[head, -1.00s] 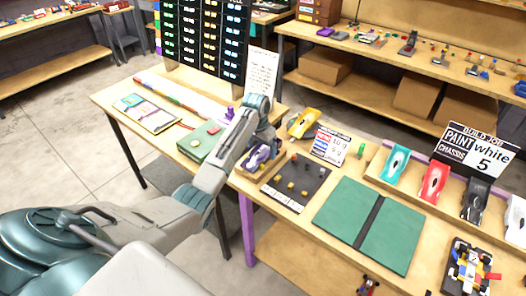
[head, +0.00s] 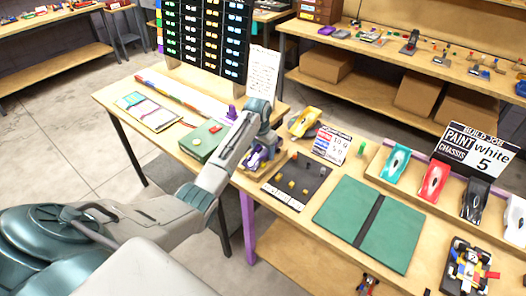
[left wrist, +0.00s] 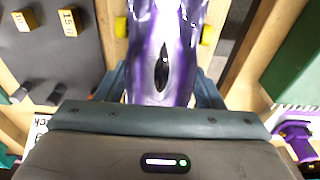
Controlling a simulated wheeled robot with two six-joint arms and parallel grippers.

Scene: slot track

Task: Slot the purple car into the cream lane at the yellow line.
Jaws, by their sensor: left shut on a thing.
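The purple car (head: 254,157) is at the near edge of the wooden table, partly hidden by my left gripper (head: 262,149). In the left wrist view the glossy purple and white car (left wrist: 165,48) sits between the blue-grey fingers of my left gripper (left wrist: 162,85), which is shut on it. Yellow wheels show beside the body. I cannot tell whether the car touches the table. A long pale strip with coloured segments (head: 180,98) lies at the back of the table. I cannot make out the cream lane or the yellow line. My right gripper is not in view.
A green box (head: 203,139) and a purple piece (head: 232,113) stand left of the gripper. An upright white card (head: 263,72) stands behind.

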